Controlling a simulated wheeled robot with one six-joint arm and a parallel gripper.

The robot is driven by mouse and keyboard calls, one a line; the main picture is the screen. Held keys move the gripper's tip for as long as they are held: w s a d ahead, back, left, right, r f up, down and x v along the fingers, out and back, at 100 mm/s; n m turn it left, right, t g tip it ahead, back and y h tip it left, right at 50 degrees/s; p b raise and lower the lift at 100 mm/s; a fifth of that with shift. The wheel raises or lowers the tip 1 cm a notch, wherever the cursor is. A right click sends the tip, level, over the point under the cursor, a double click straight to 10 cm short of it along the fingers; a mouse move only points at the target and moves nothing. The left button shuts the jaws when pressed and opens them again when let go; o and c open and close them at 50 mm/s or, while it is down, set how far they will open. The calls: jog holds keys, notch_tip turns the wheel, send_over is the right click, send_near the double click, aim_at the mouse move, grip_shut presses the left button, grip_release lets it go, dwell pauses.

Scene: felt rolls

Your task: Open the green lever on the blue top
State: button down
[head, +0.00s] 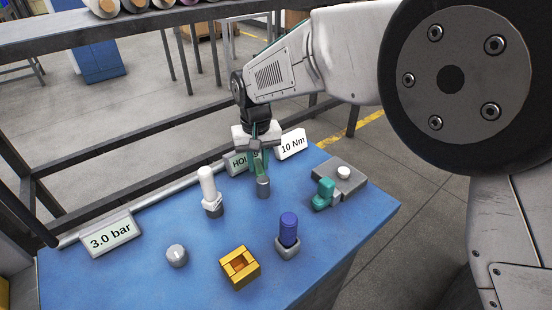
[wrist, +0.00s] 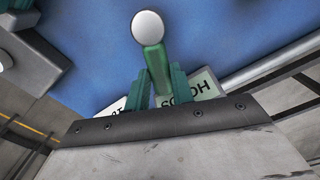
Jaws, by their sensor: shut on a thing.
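The green lever (wrist: 155,62) shows in the wrist view, running from a round pale grey hub (wrist: 148,25) back between my fingers. My gripper (wrist: 162,88) is shut on it, with one teal finger along each side. In the head view my gripper (head: 260,150) points down at the back of the blue top (head: 130,270), over the lever's grey post (head: 263,187). There the lever is largely hidden by the fingers, and its angle is hard to tell.
Around it stand a white-topped post (head: 208,188), a teal handle (head: 324,194) on a grey block, a blue knob (head: 288,228), a yellow square frame (head: 240,267) and a grey round knob (head: 176,256). Signs, including 10 Nm (head: 293,144), line the back edge near a rail.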

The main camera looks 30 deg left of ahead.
aim_at(258, 166)
jog(key=shift+s, duration=0.1)
jog(key=c, duration=1.2)
grip_release()
notch_tip(258, 166, up, 8)
jog(key=shift+f, duration=0.1)
